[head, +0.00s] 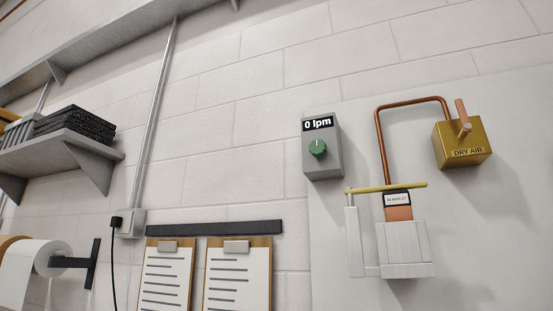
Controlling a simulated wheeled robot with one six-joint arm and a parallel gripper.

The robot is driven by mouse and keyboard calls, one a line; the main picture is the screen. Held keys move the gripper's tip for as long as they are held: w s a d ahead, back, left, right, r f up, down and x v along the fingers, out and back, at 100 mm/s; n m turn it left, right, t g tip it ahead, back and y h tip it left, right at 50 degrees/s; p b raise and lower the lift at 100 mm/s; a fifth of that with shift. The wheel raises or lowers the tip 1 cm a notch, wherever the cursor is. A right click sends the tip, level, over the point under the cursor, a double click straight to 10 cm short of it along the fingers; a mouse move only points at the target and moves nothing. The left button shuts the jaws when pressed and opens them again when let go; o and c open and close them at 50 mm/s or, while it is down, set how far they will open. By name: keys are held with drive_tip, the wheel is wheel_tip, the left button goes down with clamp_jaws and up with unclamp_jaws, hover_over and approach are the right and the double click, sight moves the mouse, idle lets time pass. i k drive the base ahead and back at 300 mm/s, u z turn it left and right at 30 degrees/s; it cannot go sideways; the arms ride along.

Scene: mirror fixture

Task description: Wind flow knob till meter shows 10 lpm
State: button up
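The flow meter is a grey box (322,162) on the white wall panel, right of centre in the head view. Its black display (318,124) at the top reads "0 lpm". The green flow knob (317,148) sits on the box's front below the display, with a light pointer mark near its top. Nothing touches or covers the knob. My gripper is not in view.
A brass "DRY AIR" box (461,143) with a copper lever joins a copper pipe (381,147). Below are a yellow rod (385,188) and a white bracket (404,250). Clipboards (237,275), a paper roll (38,262) and a shelf (62,146) are left.

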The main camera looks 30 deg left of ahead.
sight(317, 147)
drive_tip(key=u, duration=0.95)
